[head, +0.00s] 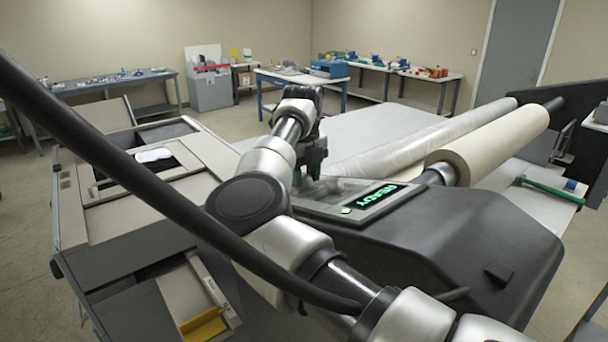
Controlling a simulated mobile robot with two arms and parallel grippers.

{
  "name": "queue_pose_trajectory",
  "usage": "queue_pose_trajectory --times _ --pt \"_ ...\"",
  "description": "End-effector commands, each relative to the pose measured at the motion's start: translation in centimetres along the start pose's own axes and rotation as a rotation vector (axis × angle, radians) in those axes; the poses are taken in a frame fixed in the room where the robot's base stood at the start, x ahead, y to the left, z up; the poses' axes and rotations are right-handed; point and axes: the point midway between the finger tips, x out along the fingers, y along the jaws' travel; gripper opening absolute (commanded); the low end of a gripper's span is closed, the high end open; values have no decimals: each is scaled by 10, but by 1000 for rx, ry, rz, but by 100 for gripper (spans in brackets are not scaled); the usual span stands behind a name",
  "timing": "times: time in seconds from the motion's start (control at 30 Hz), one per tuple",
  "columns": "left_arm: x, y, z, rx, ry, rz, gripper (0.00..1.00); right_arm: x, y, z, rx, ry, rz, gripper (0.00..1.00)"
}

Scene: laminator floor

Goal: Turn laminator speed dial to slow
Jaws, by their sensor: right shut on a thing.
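The laminator (470,235) is the large dark machine on the right, with a sloped control panel whose display (376,194) glows green with "READY". A small round green-lit button (346,210) sits below the display. My right gripper (307,180) points down at the left end of this panel, its fingers shut on what appears to be the speed dial. The fingers and my arm hide the dial, so its setting cannot be read. My left gripper is not in view.
A cream roll (490,145) and a clear film roll (430,138) lie across the laminator's back. A grey cabinet-like unit (130,190) stands on the left. Benches with tools line the back wall, with open floor before them. My arm crosses the foreground.

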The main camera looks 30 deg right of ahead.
Motion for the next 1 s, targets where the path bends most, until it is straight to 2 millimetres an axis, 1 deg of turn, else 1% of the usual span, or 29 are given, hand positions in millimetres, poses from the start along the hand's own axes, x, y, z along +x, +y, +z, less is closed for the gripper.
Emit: queue_pose_trajectory --times 0.17,0.37,0.57,0.7,1.0 --pt "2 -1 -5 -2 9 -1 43 0 0 0 -16 0 5 16" --pt "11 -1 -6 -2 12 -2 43 1 -1 0 -88 -1 31 16" --pt "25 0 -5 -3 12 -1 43 2 -3 0 -228 -2 83 16" --pt "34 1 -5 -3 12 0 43 1 -3 1 -351 -3 128 16" --pt "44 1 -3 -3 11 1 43 -1 -5 2 -617 -4 225 16"
